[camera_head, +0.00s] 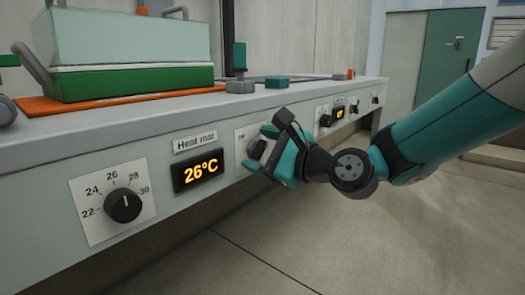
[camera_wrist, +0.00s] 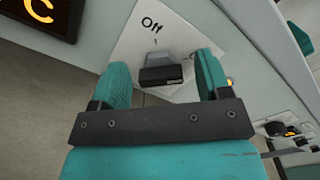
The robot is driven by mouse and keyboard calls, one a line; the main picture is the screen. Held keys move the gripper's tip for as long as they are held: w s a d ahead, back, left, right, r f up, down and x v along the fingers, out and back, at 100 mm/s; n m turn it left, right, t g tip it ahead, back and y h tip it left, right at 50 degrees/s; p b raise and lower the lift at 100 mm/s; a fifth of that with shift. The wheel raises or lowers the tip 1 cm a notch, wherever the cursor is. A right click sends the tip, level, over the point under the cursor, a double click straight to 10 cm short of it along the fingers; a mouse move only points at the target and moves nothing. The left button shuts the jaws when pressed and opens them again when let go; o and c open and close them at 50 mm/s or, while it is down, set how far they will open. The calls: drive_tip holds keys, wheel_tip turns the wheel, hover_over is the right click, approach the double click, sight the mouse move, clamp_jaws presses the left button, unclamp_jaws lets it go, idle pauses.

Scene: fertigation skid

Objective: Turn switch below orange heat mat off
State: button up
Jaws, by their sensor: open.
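The orange heat mat (camera_head: 190,93) lies on the bench under a green tray with a clear cover. Below it on the bench front, the switch shows as a dark knob (camera_head: 257,148) on a white plate, partly hidden by my gripper (camera_head: 270,152). In the wrist view, the black switch knob (camera_wrist: 168,74) sits between the two teal fingertips of my gripper (camera_wrist: 164,72), with gaps on both sides. The label "Off" (camera_wrist: 153,24) is above the knob. A second label to its right is mostly hidden by a finger. I cannot tell which mark the knob points to.
Left of the switch are the display reading 26°C (camera_head: 198,171), the "Heat mat" label (camera_head: 194,142) and a round temperature dial (camera_head: 123,206). More controls and a second lit display (camera_head: 339,113) are further right on the bench front. The floor before the bench is clear.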

drive_tip(key=c, duration=0.9)
drive_tip(key=shift+n, duration=0.4)
drive_tip(key=n, duration=0.4)
drive_tip(key=shift+s+f, duration=0.1)
drive_tip(key=shift+f, duration=0.05)
drive_tip(key=n+b, duration=0.2)
drive_tip(key=n, duration=0.2)
drive_tip(key=shift+f, duration=0.2)
drive_tip(key=n+b, duration=0.2)
drive_tip(key=n, duration=0.3)
drive_tip(key=shift+f+n+b, duration=0.15)
drive_tip(key=shift+n+b, duration=0.15)
drive_tip(key=shift+n, duration=0.1)
drive_tip(key=shift+n+b, duration=0.9)
drive_tip(key=shift+n, duration=0.7)
